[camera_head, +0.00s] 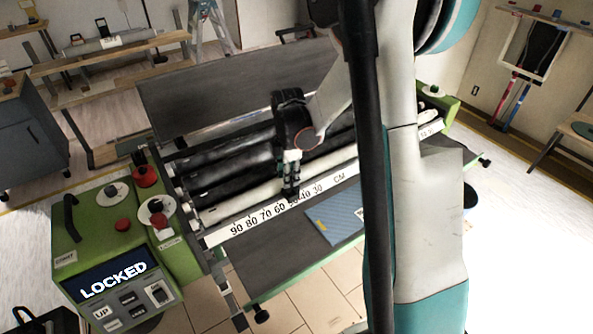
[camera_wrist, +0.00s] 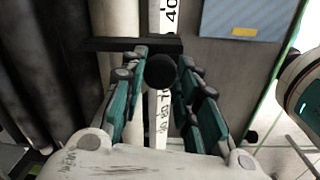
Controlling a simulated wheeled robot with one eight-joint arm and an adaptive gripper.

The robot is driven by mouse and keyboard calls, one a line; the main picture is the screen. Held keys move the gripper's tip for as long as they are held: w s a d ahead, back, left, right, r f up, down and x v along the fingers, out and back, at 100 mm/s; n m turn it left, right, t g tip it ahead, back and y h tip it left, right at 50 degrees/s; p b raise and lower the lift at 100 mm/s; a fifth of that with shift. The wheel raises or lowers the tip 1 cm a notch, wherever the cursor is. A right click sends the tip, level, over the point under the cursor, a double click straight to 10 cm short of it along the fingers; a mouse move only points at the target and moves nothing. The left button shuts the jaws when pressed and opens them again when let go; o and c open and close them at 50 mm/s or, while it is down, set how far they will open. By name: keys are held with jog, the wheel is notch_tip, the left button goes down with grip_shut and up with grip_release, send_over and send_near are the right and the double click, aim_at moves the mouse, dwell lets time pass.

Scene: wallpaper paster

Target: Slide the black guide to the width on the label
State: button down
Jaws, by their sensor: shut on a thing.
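The black guide shows in the wrist view as a dark bar (camera_wrist: 108,44) with a round black knob (camera_wrist: 160,71), lying across the white scale. My gripper (camera_wrist: 163,62) has its teal-backed fingers on both sides of the knob and is shut on it. In the head view my gripper (camera_head: 291,190) reaches down to the white number scale (camera_head: 235,232), near the 50 mark, and mostly hides the guide.
The green control box (camera_head: 85,235) stands at left with a screen (camera_head: 113,281) reading LOCKED, red knobs and several buttons. Dark and pale rollers (camera_head: 235,160) run behind the scale. The grey table (camera_head: 255,268) in front is mostly bare.

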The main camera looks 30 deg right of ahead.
jog(key=shift+a, duration=1)
jog(key=c, duration=1.2)
grip_release()
jog(key=shift+d, duration=0.1)
jog(key=shift+r, duration=0.1)
jog(key=r, duration=1.2)
jog(key=shift+s, duration=0.25)
jog(key=shift+f, duration=0.1)
